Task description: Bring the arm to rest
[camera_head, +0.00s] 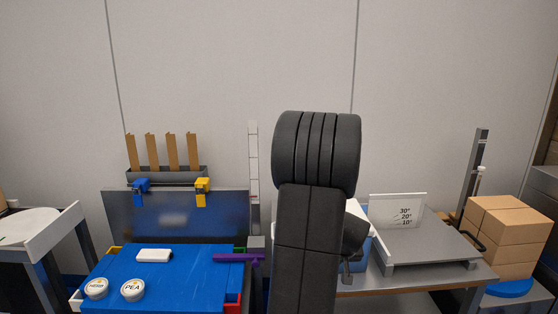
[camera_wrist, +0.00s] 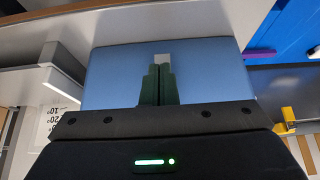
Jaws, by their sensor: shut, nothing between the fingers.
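My arm stands folded in the middle of the head view, its dark grey links hiding part of the tables behind. My gripper (camera_wrist: 162,70) shows in the wrist view with its two dark green fingers together and nothing held between them. A plain light blue surface (camera_wrist: 215,75) lies behind the fingers; I cannot tell whether they touch it. In the head view, a blue and white thing is partly hidden behind my arm, and the gripper's fingers are hard to make out.
A blue-topped table (camera_head: 190,275) with two round tubs (camera_head: 133,290) and a white block (camera_head: 154,255) stands left. A grey bench (camera_head: 425,250) with an angle sign (camera_head: 398,210) stands right, beside stacked cardboard boxes (camera_head: 505,230). A white-topped stand (camera_head: 30,222) is far left. The upper wall is clear.

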